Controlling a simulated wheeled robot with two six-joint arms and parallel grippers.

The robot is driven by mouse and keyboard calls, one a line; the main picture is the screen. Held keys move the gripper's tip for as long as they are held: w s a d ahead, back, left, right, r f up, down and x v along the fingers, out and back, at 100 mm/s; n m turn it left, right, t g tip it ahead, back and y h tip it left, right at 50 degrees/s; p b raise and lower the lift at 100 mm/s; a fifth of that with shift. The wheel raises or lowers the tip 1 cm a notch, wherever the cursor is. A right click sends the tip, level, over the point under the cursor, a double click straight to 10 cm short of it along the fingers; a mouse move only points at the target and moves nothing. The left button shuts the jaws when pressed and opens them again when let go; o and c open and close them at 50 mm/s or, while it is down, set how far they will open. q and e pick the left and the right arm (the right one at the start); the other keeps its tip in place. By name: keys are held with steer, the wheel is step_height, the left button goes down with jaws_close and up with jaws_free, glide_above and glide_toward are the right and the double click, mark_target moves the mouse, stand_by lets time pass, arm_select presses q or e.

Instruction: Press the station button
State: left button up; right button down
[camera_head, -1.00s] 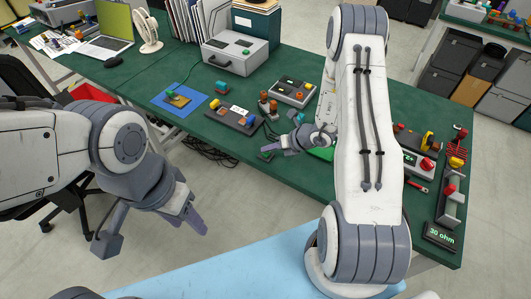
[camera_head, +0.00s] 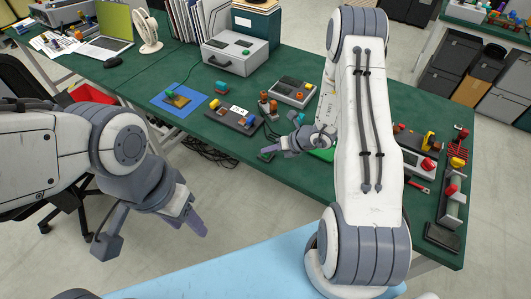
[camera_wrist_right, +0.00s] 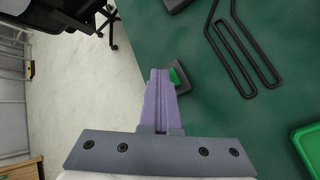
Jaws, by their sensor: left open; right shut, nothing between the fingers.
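A small dark box with a green button (camera_wrist_right: 175,77) lies at the table edge in the right wrist view, right beside my fingertips. In the head view the dark box (camera_head: 266,156) sits at the front edge, just below my right gripper (camera_head: 268,150). My right gripper (camera_wrist_right: 160,72) is shut and empty, its fingers partly covering the box; I cannot tell whether they touch the button. My left gripper (camera_head: 197,222) is open and empty, over the floor in front of the table.
The green table (camera_head: 300,175) holds a blue mat (camera_head: 178,102), a dark component board (camera_head: 235,115), a grey case (camera_head: 240,52) and a dark display (camera_head: 441,237). A black bent-wire rack (camera_wrist_right: 240,50) and green tray (camera_wrist_right: 308,148) lie right of the button in the wrist view.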

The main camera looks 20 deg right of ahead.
mark_target(269, 155)
steer(key=shift+r+p, duration=0.5)
steer(key=shift+r, duration=0.25)
steer(key=shift+r+p, duration=1.9)
steer(key=shift+r, duration=0.7)
